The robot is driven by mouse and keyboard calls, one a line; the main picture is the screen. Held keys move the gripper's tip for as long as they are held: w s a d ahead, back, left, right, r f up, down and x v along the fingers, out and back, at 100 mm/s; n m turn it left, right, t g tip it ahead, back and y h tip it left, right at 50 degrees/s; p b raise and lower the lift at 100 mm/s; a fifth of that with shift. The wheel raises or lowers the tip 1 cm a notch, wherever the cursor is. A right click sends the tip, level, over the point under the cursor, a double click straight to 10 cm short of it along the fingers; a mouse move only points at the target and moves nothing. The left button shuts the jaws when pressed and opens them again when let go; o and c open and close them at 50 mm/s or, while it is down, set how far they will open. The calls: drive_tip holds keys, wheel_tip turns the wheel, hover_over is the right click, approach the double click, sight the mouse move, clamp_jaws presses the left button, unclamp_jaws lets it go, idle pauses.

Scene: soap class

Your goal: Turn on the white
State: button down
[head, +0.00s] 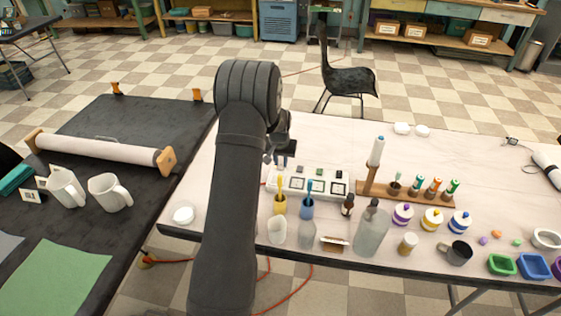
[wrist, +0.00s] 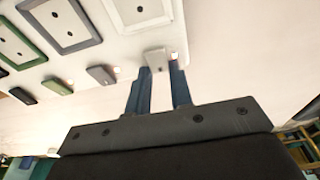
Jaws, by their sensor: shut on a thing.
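A white power strip (head: 311,196) lies on the table, with framed sockets and small coloured switches along its edge. The white switch (wrist: 154,58) stands in line with the white-framed socket (wrist: 142,12) in the wrist view. My gripper (wrist: 160,68) has its two dark fingers at the white switch, with the switch between the tips and a gap showing between the fingers. In the head view my gripper (head: 279,162) is at the left end of the strip, where the arm partly hides it. Whether the switch is pressed cannot be told.
A grey switch (wrist: 101,75) and a green switch (wrist: 57,86) sit beside the white one. A wooden rack (head: 400,194) stands to the right.

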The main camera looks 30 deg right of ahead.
idle(0.3)
drive_tip(key=c, duration=1.3)
unclamp_jaws()
drive_tip(key=shift+r, duration=0.1)
drive_tip(key=r, duration=0.5)
drive_tip(key=s+a+r, duration=0.1)
drive_tip(key=r, duration=1.1)
drive_tip(key=shift+s+a, duration=0.3)
drive_tip(key=shift+f, duration=0.1)
drive_tip(key=f, duration=0.5)
drive_tip(key=w+d+f, duration=0.1)
drive_tip(key=f, duration=1.1)
drive_tip(key=shift+w+d, duration=0.35)
